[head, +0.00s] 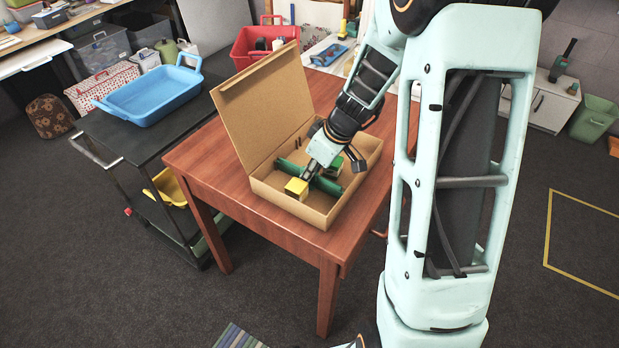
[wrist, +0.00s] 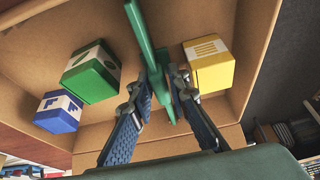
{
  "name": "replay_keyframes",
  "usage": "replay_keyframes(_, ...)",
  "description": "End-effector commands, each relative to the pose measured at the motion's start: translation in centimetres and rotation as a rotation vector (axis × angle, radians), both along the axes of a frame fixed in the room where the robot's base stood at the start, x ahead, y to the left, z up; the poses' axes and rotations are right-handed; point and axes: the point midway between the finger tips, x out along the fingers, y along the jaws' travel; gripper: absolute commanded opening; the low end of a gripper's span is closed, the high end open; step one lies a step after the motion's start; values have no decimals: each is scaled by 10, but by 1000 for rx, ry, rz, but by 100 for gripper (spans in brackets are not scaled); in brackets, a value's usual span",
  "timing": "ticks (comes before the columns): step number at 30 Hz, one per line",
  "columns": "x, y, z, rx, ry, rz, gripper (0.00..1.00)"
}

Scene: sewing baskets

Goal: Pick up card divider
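The card divider is taken to be the long thin green panel (head: 326,184) standing across the inside of the open cardboard box (head: 268,195). In the wrist view, the green panel (wrist: 144,35) runs from the top edge down between my fingers, seen nearly edge-on. My gripper (head: 307,176) points down into the box. Its fingertips (wrist: 163,82) are close together, one on each side of the panel. I cannot tell whether both touch it. Part of the panel is hidden by my gripper in the head view.
In the box are a yellow block (wrist: 209,64), a green block (wrist: 92,72) and a blue block (wrist: 58,112). The box lid (head: 265,105) stands open at the back left. The box is on a wooden table (head: 222,183). A blue tray (head: 150,95) is on a black cart at left.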

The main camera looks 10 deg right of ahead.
Motion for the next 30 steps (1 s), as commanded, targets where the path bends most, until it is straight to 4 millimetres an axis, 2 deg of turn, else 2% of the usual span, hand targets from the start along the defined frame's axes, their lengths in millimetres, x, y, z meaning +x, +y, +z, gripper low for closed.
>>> replay_keyframes(7,1,1,-2,0,-2,1,16)
replay_keyframes(12,1,1,-2,0,-1,0,0)
replay_keyframes(23,1,1,0,0,-1,0,0)
replay_keyframes(30,2,1,21,0,-5,1,0)
